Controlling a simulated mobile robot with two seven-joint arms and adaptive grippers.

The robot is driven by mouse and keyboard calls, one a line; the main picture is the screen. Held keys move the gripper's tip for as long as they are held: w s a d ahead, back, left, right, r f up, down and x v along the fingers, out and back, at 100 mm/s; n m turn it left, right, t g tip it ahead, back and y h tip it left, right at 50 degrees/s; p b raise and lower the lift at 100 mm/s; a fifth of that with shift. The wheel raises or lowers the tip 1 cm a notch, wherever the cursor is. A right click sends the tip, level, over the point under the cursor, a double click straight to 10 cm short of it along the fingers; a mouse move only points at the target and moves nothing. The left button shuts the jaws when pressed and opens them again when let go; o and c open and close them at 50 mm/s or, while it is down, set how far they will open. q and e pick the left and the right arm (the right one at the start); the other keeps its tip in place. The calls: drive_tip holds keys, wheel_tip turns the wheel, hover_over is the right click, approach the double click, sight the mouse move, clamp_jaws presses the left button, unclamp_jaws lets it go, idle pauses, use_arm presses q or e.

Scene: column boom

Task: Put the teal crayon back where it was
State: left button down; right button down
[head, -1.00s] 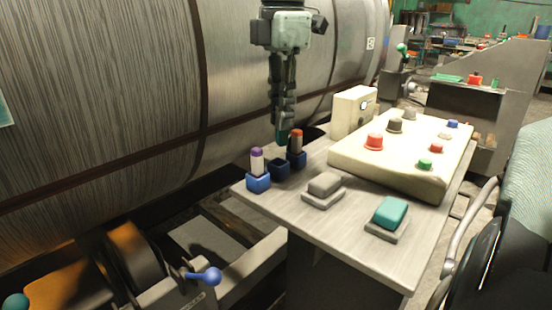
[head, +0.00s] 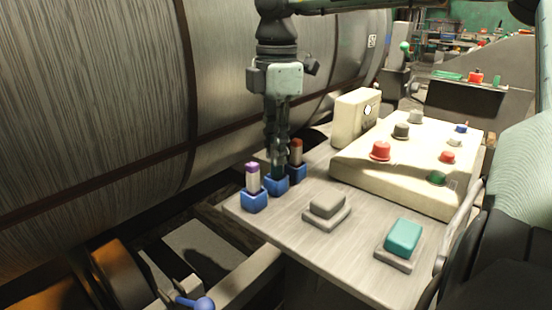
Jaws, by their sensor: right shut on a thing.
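My right gripper (head: 278,140) points straight down over the small table and is shut on the teal crayon (head: 278,168), which is upright and mostly hidden by the fingers. The crayon's lower end meets the middle blue holder (head: 276,185); I cannot tell how deep it sits. A purple-topped crayon (head: 253,178) stands in the front blue holder (head: 254,201). A red-brown crayon (head: 297,150) stands in the rear blue holder (head: 297,173), just right of the gripper. My left gripper is not in view.
A grey button block (head: 327,205) and a teal button block (head: 402,238) sit on the table (head: 300,235) in front. A cream control panel (head: 400,165) with knobs stands behind them. A large grey cylinder (head: 90,100) fills the left, close to the holders.

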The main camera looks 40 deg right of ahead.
sight(277, 172)
wheel_tip(277, 172, down, 2)
drive_tip(key=shift+f, duration=0.25)
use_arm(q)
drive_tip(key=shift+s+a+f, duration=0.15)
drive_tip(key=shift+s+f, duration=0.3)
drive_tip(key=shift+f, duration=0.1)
use_arm(e)
drive_tip(key=shift+f, duration=0.1)
drive_tip(key=c, duration=1.7)
unclamp_jaws()
drive_tip(key=shift+o, duration=1.1)
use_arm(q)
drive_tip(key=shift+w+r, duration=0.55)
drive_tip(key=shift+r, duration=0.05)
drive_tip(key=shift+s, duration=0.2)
